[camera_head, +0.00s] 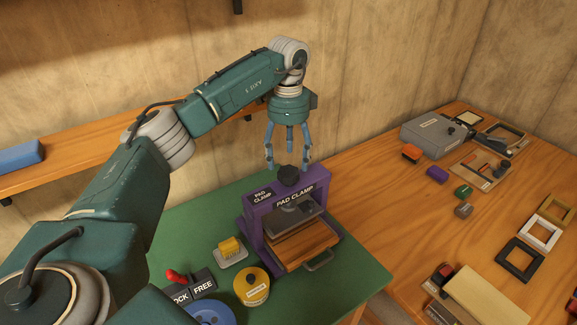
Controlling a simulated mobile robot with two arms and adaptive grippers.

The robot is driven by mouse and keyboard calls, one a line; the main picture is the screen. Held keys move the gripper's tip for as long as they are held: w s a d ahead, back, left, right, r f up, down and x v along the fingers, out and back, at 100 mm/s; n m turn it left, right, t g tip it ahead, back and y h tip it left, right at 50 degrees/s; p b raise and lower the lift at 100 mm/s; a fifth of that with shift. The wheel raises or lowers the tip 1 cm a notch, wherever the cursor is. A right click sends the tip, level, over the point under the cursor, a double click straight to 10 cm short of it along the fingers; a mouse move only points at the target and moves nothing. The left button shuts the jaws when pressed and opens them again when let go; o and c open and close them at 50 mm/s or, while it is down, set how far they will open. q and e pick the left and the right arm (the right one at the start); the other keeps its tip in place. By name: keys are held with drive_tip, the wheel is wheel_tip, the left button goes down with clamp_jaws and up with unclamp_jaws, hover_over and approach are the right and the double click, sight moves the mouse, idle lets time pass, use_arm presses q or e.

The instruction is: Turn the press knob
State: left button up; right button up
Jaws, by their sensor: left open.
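The press knob (289,177) is a dark round knob on top of the purple press (257,211), which is labelled PAD CLAMP and stands on the green work surface (183,224). My left gripper (288,166) points down from above, with its blue-grey fingers spread open around or just above the knob. I cannot tell whether the fingers touch it. A dark pad (291,216) sits inside the press above a wooden block (303,243). A metal handle (321,262) sticks out at the front. My right gripper is not in view.
Left of the press are a yellow sponge-like block (231,247), a yellow round tin (252,286), a lock/free lever with a red knob (174,276) and a blue disc (208,312). A wooden bench (385,222) at right holds frames, small coloured blocks and a grey box (432,137).

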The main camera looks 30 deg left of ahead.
sight(288, 170)
use_arm(q)
wheel_tip(288, 170, up, 8)
drive_tip(key=shift+f, duration=0.2)
idle(0.5)
